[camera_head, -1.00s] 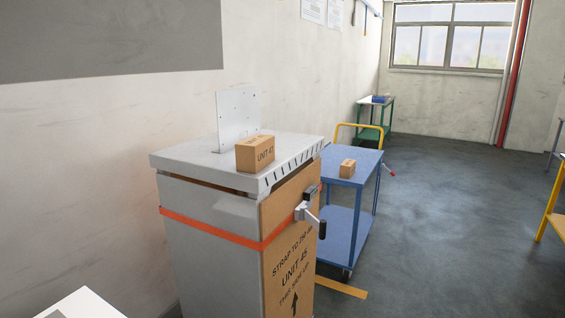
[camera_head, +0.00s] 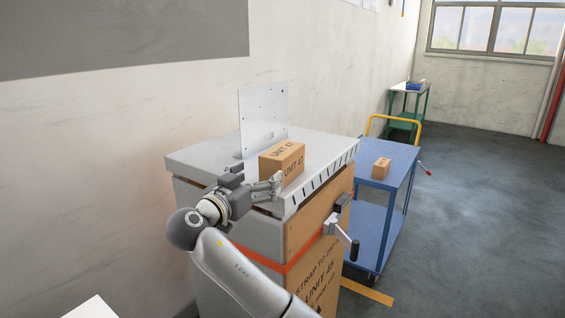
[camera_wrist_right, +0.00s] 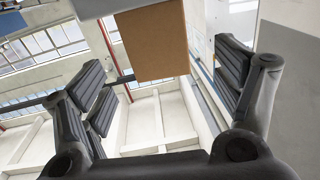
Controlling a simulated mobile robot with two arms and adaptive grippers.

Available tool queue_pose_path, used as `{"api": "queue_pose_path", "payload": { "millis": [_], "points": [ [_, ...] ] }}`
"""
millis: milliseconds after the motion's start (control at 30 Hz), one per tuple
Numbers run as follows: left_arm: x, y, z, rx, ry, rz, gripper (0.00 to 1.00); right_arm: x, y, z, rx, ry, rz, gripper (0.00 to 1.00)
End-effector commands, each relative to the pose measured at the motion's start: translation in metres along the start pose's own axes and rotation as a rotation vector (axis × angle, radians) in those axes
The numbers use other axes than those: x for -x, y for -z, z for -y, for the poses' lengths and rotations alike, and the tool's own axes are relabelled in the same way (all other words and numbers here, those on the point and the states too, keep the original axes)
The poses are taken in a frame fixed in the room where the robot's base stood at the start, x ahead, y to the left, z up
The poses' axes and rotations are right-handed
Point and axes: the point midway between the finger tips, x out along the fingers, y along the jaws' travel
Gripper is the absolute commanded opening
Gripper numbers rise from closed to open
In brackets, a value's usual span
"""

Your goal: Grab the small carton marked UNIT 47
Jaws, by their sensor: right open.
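The small brown carton marked UNIT 47 (camera_head: 287,168) sits upright on the grey top of a cabinet-like unit (camera_head: 330,146). It also shows in the right wrist view (camera_wrist_right: 152,42), at the top and beyond the fingers. My right gripper (camera_head: 274,186) is open, just in front of the carton's near left side. In the right wrist view its fingers (camera_wrist_right: 165,78) stand apart on either side with nothing clamped between them. I cannot tell whether a finger touches the carton. My left gripper is not in view.
A crank handle (camera_head: 342,235) sticks out from the unit's right side, by a large strapped carton (camera_head: 318,280). A blue cart (camera_head: 400,158) with another small carton (camera_head: 381,168) stands to the right.

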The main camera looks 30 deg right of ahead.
Motion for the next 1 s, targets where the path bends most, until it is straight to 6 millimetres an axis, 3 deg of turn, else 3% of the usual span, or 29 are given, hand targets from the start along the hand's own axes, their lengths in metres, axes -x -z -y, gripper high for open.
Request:
{"api": "queue_pose_path", "payload": {
  "millis": [100, 300, 467, 800, 1000],
  "points": [
    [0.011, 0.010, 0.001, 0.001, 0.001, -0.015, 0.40, -0.022, 0.004, -0.001, 0.004, -0.004, -0.001, 0.86],
    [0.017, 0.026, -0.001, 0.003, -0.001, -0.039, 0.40, -0.043, 0.002, -0.001, 0.003, -0.001, 0.001, 0.86],
    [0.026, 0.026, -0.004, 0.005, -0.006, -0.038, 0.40, -0.054, 0.006, -0.001, 0.004, -0.001, 0.000, 0.86],
    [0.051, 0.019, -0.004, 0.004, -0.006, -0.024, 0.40, -0.094, 0.009, -0.002, 0.005, -0.001, 0.002, 0.86],
    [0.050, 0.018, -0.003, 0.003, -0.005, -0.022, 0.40, -0.097, 0.005, -0.001, 0.005, 0.001, 0.003, 0.86]
  ]
}}
